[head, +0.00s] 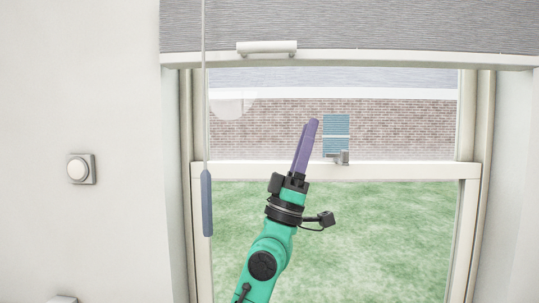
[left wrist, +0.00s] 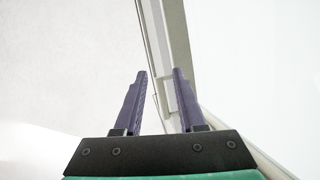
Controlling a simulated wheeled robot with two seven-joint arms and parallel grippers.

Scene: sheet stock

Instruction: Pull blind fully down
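The grey blind (head: 350,25) covers only the top of the window in the head view, ending in a white bottom rail (head: 400,58). A white handle (head: 267,47) sits on the rail left of centre. A thin cord (head: 204,110) hangs at the left with a blue-grey pull (head: 207,203) at its end. My left gripper (head: 311,122) points up in front of the window, below and right of the handle and apart from it. In the left wrist view its purple fingers (left wrist: 159,72) stand apart with nothing between them. My right gripper is in neither view.
The window frame has a cross bar (head: 400,171) with a small latch (head: 340,157). A round white wall knob (head: 79,169) is on the left wall. Grass and a brick wall show through the glass. The space between my left gripper and the handle looks clear.

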